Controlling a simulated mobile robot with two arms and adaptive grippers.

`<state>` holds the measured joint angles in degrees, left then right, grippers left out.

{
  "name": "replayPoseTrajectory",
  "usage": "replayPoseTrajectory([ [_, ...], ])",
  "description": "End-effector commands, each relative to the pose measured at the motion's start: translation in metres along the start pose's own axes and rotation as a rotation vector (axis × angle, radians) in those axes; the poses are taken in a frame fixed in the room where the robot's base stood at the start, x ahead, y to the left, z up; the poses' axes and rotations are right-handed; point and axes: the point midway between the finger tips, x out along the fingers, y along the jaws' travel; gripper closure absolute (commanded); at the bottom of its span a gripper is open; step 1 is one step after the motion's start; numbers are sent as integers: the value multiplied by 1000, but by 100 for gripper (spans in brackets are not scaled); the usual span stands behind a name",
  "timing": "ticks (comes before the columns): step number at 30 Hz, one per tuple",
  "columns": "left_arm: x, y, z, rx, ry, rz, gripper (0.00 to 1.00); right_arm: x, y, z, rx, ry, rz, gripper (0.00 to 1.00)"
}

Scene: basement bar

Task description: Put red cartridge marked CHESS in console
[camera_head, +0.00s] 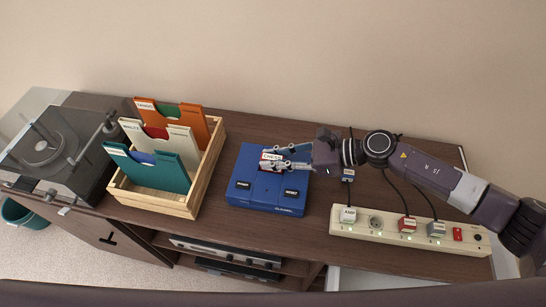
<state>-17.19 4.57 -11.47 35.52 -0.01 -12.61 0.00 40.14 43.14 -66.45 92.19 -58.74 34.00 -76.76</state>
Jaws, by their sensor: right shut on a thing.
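The red cartridge (271,155) has a white label that reads CHESS. My right gripper (277,159) is shut on it, and its fingers cover part of it. The blue console (266,205) lies flat on the cabinet top, with two dark labelled buttons on its front half. The cartridge is over the back half of the console. I cannot tell whether it sits in a slot or is held just above, as the fingers hide its lower edge. My left gripper is not in view.
A wooden crate (152,203) with coloured sleeves stands left of the console, and a turntable (51,150) is at far left. A cream power strip (393,238) with plugs and cables lies right, below my right arm. The cabinet top (226,236) is bare around the console's front.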

Motion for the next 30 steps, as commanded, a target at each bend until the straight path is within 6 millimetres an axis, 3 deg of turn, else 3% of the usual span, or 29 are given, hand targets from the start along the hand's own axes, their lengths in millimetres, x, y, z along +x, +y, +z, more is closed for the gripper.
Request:
replayPoseTrajectory([
  [5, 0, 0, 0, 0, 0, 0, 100, 0, 0, 0, 0, 0, 0, 100],
  [6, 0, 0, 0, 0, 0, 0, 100, 0, 0, 0, 0, 0, 0, 82],
  [12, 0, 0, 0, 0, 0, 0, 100, 0, 0, 0, 0, 0, 0, 63],
  [23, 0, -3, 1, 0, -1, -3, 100, -7, 0, 0, 1, 1, -1, 63],
  [30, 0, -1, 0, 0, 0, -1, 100, -52, -1, -2, 1, 3, -4, 63],
])
